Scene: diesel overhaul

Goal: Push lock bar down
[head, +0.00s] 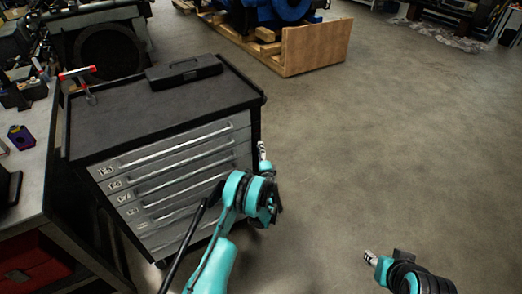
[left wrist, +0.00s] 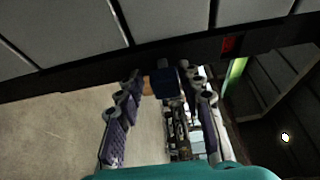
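A dark tool cabinet (head: 185,175) with several grey drawers stands left of centre in the head view. I cannot clearly pick out a lock bar on it. A thin black rod (head: 190,240) slants across the cabinet's lower front beside my left arm; I cannot tell what it belongs to. My left gripper (head: 262,150) is by the cabinet's right front edge, partly hidden by its own wrist. In the left wrist view its two fingers (left wrist: 162,115) are apart, with nothing seen held. My right gripper (head: 371,257) is over bare floor at the lower right, its fingers mostly hidden.
A workbench (head: 35,165) stands close on the left. A wooden crate base (head: 315,48) with blue machinery is at the back. The floor to the right is clear.

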